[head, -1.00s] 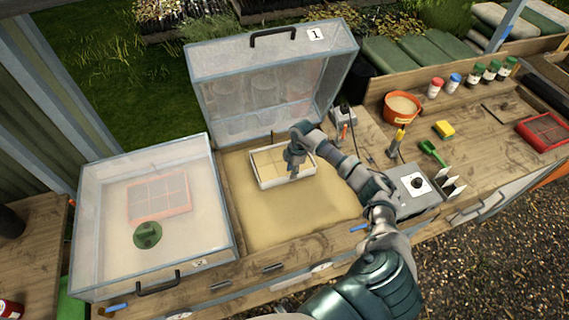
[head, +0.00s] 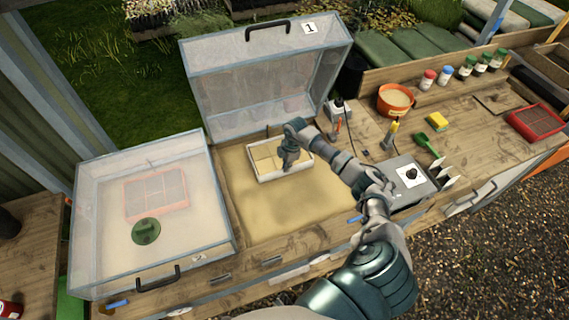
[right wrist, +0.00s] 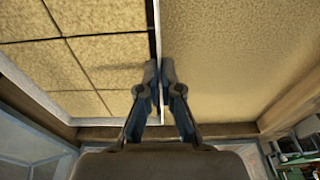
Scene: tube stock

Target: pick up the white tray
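The white tray (head: 268,178) is a shallow rectangular frame divided into sand-coloured cells. It sits on the sandy bed of the open propagator box in the head view. My right gripper (head: 286,169) reaches down at the tray's right side. In the right wrist view, the fingers of the right gripper (right wrist: 159,74) lie on either side of the tray's thin wall (right wrist: 158,40), closed against it. The tray appears to rest on the sand still. My left gripper is out of view.
The clear lid (head: 240,100) marked 1 stands open behind the bed. A closed clear box (head: 100,240) on the left covers a red tray (head: 155,194). A grey control box (head: 400,175), an orange pot (head: 395,101) and bottles stand to the right. Bare sand lies in front.

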